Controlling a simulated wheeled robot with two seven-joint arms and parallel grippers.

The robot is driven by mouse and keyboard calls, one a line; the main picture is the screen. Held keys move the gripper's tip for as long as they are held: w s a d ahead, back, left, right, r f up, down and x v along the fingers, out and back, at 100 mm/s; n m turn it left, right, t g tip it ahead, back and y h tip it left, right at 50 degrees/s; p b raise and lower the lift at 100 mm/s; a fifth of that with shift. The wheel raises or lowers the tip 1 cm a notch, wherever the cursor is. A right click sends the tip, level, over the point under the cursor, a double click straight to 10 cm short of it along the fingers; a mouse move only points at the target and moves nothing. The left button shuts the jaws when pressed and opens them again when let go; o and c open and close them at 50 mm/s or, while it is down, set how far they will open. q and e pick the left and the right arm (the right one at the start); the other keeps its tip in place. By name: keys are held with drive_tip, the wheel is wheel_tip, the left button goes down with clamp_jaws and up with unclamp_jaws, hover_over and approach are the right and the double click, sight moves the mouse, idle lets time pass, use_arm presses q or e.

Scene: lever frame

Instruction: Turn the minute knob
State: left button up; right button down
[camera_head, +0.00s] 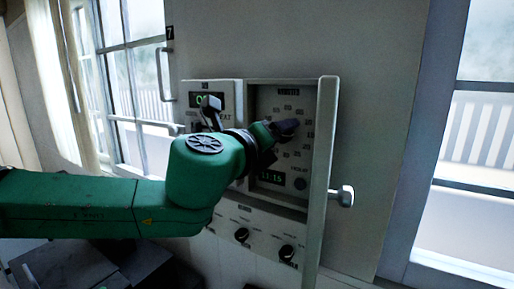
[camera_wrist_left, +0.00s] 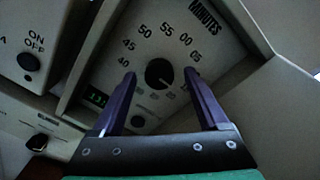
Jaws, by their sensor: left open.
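The minute knob (camera_wrist_left: 158,73) is a round black knob in the middle of a ring of printed minute numbers on the pale dial panel (camera_wrist_left: 196,58). In the wrist view my left gripper (camera_wrist_left: 161,76) is open, with one purple finger on each side of the knob; I cannot tell whether they touch it. In the head view the left gripper (camera_head: 290,127) reaches the panel (camera_head: 268,101) under the word "MINUTES" and hides the knob. My right gripper is in neither view.
A pale frame wall (camera_head: 321,150) stands out right of the dial, with a silver handle (camera_head: 345,195) on its outer side. A small green display (camera_head: 271,178) sits below the dial. Lower are two black knobs (camera_head: 241,235). An ON/OFF button (camera_wrist_left: 29,62) is on the left panel.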

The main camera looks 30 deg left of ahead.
use_arm(q)
drive_tip(key=s+b, duration=0.9)
drive_tip(key=s, duration=0.4)
drive_tip(key=shift+s+d+r, duration=0.25)
drive_tip(key=shift+s+d, duration=0.1)
drive_tip(key=shift+d, duration=0.05)
drive_tip(key=shift+w, duration=0.15)
